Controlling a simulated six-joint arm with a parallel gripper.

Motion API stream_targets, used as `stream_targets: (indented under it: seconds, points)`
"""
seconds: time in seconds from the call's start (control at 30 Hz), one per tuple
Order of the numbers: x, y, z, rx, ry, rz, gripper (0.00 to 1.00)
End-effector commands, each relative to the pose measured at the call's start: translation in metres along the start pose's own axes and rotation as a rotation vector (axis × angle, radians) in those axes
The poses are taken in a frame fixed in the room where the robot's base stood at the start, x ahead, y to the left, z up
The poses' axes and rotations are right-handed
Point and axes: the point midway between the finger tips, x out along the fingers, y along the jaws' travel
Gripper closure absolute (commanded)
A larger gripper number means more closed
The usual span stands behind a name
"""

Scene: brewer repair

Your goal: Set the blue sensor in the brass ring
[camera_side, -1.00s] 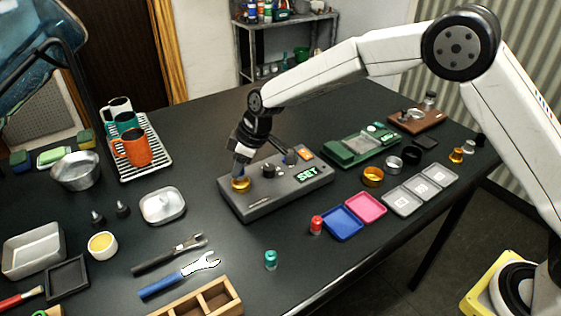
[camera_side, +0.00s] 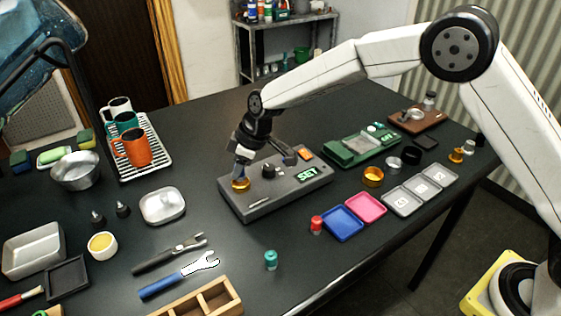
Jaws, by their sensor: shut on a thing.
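The brass ring (camera_side: 240,186) sits on the left end of the grey brewer panel (camera_side: 283,186). My gripper (camera_side: 241,173) points down right above the ring. It is shut on the blue sensor (camera_side: 240,176), of which only a small bluish part shows between the fingers and the ring. The sensor's lower end is at the ring, but I cannot tell how deep it sits in it or whether it is fully seated.
A green unit (camera_side: 362,146) stands behind the panel on the right. Blue (camera_side: 342,224) and pink (camera_side: 366,207) trays, a red-capped part (camera_side: 316,225) and a loose brass ring (camera_side: 373,176) lie to the right. Tools and a wooden box (camera_side: 205,300) lie in front.

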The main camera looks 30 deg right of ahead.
Motion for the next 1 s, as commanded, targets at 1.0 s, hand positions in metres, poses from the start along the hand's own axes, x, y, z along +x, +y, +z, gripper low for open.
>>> stream_targets:
  seconds: [1.0]
  points:
    - [0.010,0.000,0.004,0.000,0.000,0.000,1.00]
